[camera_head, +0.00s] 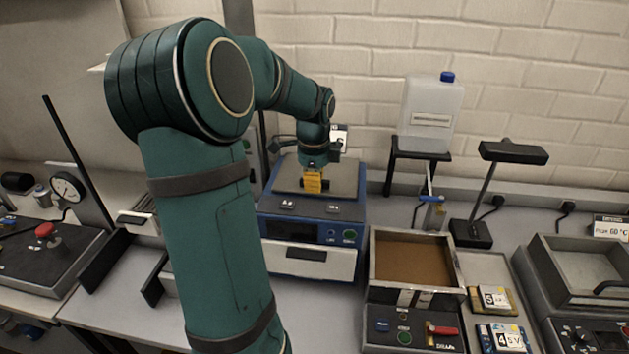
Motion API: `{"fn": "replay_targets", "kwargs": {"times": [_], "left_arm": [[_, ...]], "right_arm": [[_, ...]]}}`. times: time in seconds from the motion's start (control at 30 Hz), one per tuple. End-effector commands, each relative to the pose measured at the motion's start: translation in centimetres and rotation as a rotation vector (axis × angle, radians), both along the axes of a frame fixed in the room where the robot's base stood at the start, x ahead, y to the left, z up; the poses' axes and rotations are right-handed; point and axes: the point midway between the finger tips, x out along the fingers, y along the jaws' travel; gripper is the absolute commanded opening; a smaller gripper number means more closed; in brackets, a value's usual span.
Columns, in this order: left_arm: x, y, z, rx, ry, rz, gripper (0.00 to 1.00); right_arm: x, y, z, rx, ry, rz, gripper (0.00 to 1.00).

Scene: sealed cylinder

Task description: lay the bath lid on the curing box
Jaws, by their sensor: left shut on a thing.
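My left gripper (313,182) comes down over the back middle and is shut on the dark handle of the bath lid. The bath lid (345,178) is a flat grey-brown plate, level over the top of the curing box. I cannot tell whether a small gap is left under it. The curing box (272,228) is blue, with a dark display, buttons and a pale front drawer panel. My arm hides part of its left side. The bath (376,285), an open metal tank of brown liquid, stands to the right. My right gripper is not in view.
A white jug (431,115) with a blue cap stands on a black stand behind the bath. A black lamp (470,233) and a grey open-topped unit (548,262) are to the right. A gauge (67,187) and red-button panel (45,230) are at left.

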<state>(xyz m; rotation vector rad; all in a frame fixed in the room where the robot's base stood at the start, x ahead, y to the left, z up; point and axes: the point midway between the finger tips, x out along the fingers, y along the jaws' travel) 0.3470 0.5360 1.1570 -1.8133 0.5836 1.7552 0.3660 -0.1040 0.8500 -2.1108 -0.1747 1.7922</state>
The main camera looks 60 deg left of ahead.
Motion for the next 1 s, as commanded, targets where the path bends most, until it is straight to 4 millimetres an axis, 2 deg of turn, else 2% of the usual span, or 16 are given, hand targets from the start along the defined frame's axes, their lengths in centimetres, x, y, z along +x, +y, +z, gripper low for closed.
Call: {"fn": "replay_targets", "kwargs": {"times": [0.23, 0.27, 0.3, 0.57, 0.7, 0.87, 1.0], "left_arm": [[0.0, 0.0, -0.2, 0.001, -0.001, 0.000, 0.00], [0.0, 0.0, -0.2, 0.000, 0.000, 0.000, 0.24], [0.0, 0.0, -0.2, 0.000, 0.000, 0.000, 0.34], [0.0, 0.0, -0.1, 0.000, 0.000, 0.000, 0.34], [0.0, 0.0, 0.5, 0.002, -0.001, 0.000, 0.34], [-0.1, -0.1, 3.0, 0.003, -0.004, -0.001, 0.34], [-0.2, -0.3, 5.9, 0.003, -0.004, 0.000, 0.34]], "right_arm": [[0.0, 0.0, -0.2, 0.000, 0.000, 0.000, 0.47], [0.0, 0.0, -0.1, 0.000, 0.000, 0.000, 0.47], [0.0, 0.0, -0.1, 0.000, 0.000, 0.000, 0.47], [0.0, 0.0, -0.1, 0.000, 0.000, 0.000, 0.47], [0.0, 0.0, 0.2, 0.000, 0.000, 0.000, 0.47], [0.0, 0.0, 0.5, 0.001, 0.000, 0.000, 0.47], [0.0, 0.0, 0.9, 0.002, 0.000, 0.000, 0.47]]}}
